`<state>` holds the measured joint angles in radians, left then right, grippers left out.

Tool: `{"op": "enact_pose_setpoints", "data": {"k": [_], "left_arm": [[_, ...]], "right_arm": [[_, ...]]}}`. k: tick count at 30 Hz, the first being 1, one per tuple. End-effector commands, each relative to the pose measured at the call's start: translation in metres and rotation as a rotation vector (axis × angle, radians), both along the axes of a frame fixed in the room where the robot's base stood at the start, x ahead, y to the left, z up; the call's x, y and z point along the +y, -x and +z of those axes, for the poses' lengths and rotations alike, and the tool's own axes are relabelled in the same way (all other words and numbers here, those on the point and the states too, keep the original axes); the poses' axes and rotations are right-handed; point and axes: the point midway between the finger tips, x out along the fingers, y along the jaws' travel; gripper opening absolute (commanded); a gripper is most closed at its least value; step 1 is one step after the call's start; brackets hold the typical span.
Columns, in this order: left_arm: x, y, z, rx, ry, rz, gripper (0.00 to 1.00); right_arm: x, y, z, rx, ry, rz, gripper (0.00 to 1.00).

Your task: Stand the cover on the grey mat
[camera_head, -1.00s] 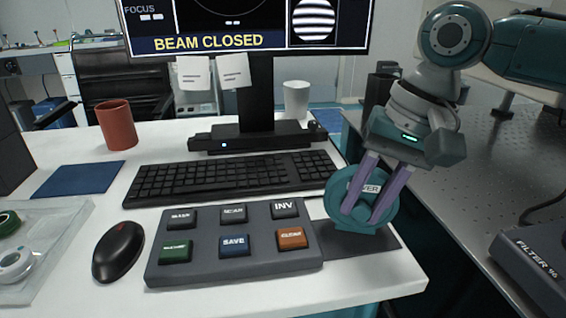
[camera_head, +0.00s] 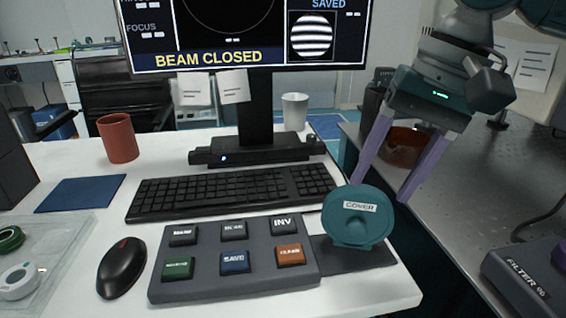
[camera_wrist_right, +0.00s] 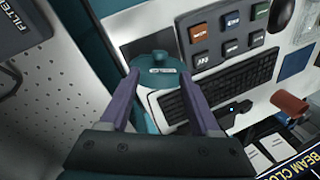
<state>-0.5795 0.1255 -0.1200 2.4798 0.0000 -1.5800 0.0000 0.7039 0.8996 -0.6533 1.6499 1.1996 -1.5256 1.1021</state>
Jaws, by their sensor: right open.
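The teal round cover (camera_head: 357,216), labelled COVER, stands upright on the grey mat (camera_head: 366,257) at the right front of the white desk. It also shows in the right wrist view (camera_wrist_right: 160,70), between and beyond the finger tips. My right gripper (camera_head: 381,190) is open and empty, with its purple fingers above and behind the cover, spread wide. In the right wrist view both fingers (camera_wrist_right: 165,90) are apart with nothing between their pads. Part of the mat is hidden behind the cover. My left gripper is not in view.
A button panel (camera_head: 205,284) lies just left of the mat, with a black keyboard (camera_head: 232,190) behind it. A monitor reading BEAM CLOSED (camera_head: 268,20) stands at the back. The metal optical table (camera_head: 480,180) with a filter box (camera_head: 528,282) is to the right, across a gap.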

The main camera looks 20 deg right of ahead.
Motion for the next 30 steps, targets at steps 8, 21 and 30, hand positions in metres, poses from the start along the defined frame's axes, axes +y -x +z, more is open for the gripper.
{"op": "enact_pose_setpoints", "data": {"k": [8, 21, 30], "left_arm": [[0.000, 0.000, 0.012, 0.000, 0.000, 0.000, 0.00], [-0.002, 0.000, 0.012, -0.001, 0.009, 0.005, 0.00], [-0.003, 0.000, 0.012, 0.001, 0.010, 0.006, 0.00]], "right_arm": [[-0.008, 0.006, 0.040, -0.001, 0.000, 0.003, 0.63], [0.105, 0.092, -0.062, -0.216, 0.083, 0.635, 0.63], [0.090, 0.170, -0.075, -0.273, 0.291, 0.737, 0.63]]}}
